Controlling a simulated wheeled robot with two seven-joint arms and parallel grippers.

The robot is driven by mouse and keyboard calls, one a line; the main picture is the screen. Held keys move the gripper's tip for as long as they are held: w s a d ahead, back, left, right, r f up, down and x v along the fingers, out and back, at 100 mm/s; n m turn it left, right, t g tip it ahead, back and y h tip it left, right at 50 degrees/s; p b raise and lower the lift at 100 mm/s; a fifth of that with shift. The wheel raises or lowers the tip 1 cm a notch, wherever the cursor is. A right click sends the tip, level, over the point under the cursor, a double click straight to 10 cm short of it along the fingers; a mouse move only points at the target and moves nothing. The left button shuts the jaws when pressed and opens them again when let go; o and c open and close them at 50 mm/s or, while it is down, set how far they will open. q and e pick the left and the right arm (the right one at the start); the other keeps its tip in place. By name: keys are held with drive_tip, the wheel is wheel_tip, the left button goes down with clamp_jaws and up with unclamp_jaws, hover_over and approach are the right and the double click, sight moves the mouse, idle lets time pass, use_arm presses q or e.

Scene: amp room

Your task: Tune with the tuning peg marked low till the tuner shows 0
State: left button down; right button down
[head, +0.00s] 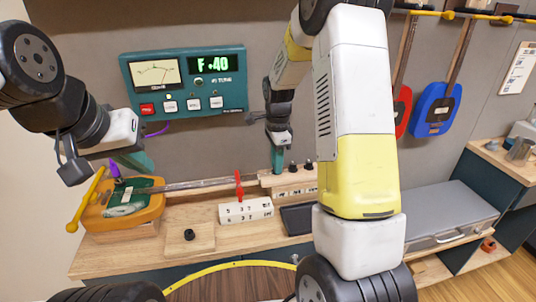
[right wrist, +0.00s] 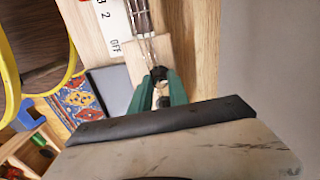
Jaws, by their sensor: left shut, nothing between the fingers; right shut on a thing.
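The tuner (head: 185,82) on the wall has a needle dial and a green readout (head: 209,64) that appears to read F +40. The stringed instrument lies along the bench, its orange and green body (head: 150,207) at left and its pale headstock (head: 290,182) at centre. My right gripper (head: 277,168) is shut on a tuning peg at the headstock; in the right wrist view its green fingers close around the dark peg (right wrist: 161,74). Other black pegs (head: 309,164) stand to its right. The peg labels are too small to read. My left gripper (head: 138,161) is shut and empty above the body.
A white number block (head: 246,211) with a red pointer (head: 239,187) stands by the neck. A wooden block with a black knob (head: 189,235) sits in front. A dark tray (head: 297,220) lies beside the headstock. Red and blue instruments (head: 437,108) hang at right.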

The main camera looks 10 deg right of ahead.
drive_tip(key=n, duration=0.3)
drive_tip(key=shift+n, duration=0.4)
drive_tip(key=n, duration=0.3)
drive_tip(key=shift+n, duration=0.4)
drive_tip(key=n, duration=0.4)
drive_tip(key=shift+w+n, duration=0.1)
drive_tip(key=shift+n, duration=1.6)
drive_tip(key=shift+r, duration=0.1)
drive_tip(key=c, duration=1.3)
unclamp_jaws()
drive_tip(key=shift+o, duration=0.2)
